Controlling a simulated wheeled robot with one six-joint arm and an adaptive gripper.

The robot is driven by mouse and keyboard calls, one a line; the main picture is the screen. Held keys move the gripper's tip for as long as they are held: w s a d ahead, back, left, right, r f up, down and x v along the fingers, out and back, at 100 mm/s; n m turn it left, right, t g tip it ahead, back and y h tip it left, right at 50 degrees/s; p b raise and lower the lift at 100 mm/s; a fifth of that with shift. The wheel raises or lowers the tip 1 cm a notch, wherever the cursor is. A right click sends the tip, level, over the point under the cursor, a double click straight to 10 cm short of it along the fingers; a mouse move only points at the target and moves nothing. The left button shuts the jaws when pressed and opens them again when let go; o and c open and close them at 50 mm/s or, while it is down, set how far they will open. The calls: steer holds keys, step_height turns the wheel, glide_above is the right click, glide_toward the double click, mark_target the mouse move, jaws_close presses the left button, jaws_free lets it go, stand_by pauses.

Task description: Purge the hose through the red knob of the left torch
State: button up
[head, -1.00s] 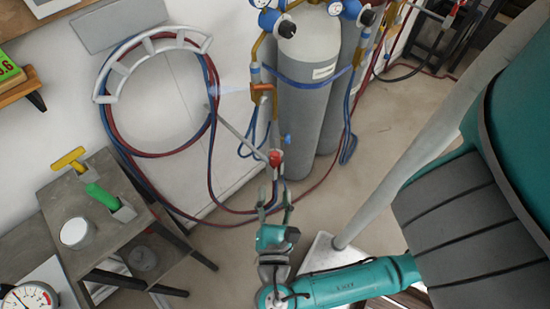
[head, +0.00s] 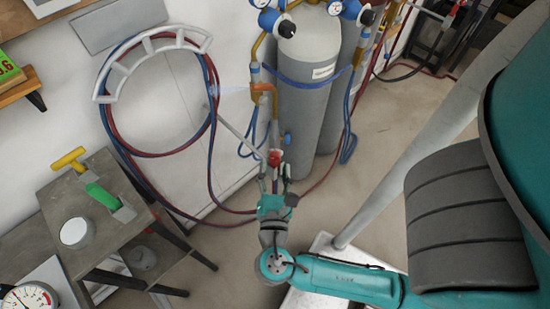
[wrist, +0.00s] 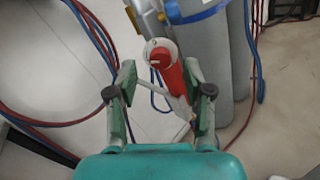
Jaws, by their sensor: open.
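The red knob (head: 274,158) sits at the lower end of the left torch (head: 242,138), whose thin grey tube slants up to the left. In the wrist view, the red knob (wrist: 160,58) has a round face with a red body running down to the right. My gripper (head: 274,174) is open just below the knob in the head view. In the wrist view, the fingers of my gripper (wrist: 160,72) stand on either side of the knob, with visible gaps. The hose (head: 208,190) is a red and blue pair, partly coiled on a wall rack.
Grey gas cylinders (head: 308,70) stand close behind the knob. An orange bracket (head: 262,88) is above it, with a faint pale-blue streak at its left. A grey side table (head: 125,232) with a green-handled tool (head: 103,196) stands at left. Floor at right is partly clear.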

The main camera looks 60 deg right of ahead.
mark_target(275, 158)
steer(key=shift+x, duration=1.75)
jaws_close()
